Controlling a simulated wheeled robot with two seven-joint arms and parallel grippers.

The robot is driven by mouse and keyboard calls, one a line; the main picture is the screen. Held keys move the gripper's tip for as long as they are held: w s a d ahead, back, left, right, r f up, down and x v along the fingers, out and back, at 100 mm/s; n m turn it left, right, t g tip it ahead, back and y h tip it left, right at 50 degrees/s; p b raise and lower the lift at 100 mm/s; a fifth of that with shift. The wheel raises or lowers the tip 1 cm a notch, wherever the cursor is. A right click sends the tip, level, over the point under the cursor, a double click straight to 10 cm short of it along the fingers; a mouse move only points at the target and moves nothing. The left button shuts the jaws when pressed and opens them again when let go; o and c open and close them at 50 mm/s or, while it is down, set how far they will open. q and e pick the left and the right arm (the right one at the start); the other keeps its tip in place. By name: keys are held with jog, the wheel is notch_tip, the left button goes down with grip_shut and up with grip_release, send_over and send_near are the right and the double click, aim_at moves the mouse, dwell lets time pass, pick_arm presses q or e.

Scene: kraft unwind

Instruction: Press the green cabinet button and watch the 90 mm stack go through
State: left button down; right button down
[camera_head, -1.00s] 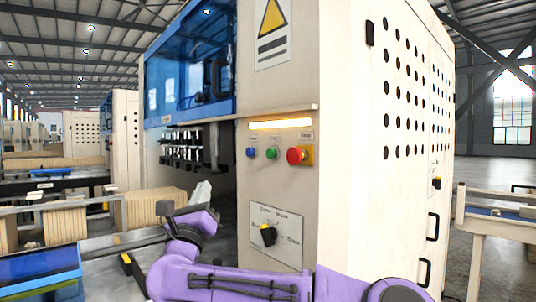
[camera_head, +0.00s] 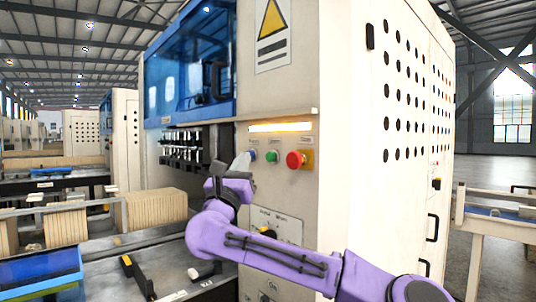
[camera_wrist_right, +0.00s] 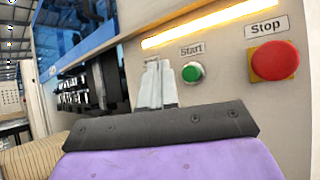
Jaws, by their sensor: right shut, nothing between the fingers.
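The green button (camera_head: 272,156) is on the cabinet (camera_head: 340,130) front, between a blue button (camera_head: 253,155) and a red stop button (camera_head: 295,159). In the right wrist view the green button (camera_wrist_right: 192,72) sits under a "Start" label. My right gripper (camera_head: 242,163) is shut and empty, its pale fingertips just left of the green button in the head view. In the wrist view the fingertips (camera_wrist_right: 158,80) are also left of it; contact with the panel cannot be told. The stack (camera_head: 155,209) of brown sheets stands on the conveyor at left. My left gripper is not in view.
The red stop button (camera_wrist_right: 274,60) is right of the green one. A lit strip (camera_head: 280,127) runs above the buttons and a black selector knob (camera_head: 267,232) is below. A blue bin (camera_head: 40,270) is at lower left.

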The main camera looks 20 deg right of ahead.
aim_at(271, 157)
jog(key=shift+w+d+p, duration=0.1)
jog(key=shift+w+d, duration=0.15)
jog(key=shift+d, duration=0.45)
jog(key=shift+w+d+p, duration=0.1)
jog(key=shift+w+d, duration=0.2)
jog(key=shift+d, duration=0.45)
jog(key=shift+w+d+p, duration=0.1)
jog(key=shift+w+d, duration=0.15)
jog(key=shift+d, duration=0.45)
jog(key=shift+d, duration=0.1)
jog(key=shift+w+d, duration=0.15)
jog(key=shift+d, duration=0.15)
jog(key=shift+w+d, duration=0.2)
jog(key=shift+d, duration=0.35)
dwell(1.1)
jog(key=shift+s+a+b, duration=0.3)
jog(key=shift+a+b, duration=0.35)
jog(key=shift+a, duration=0.25)
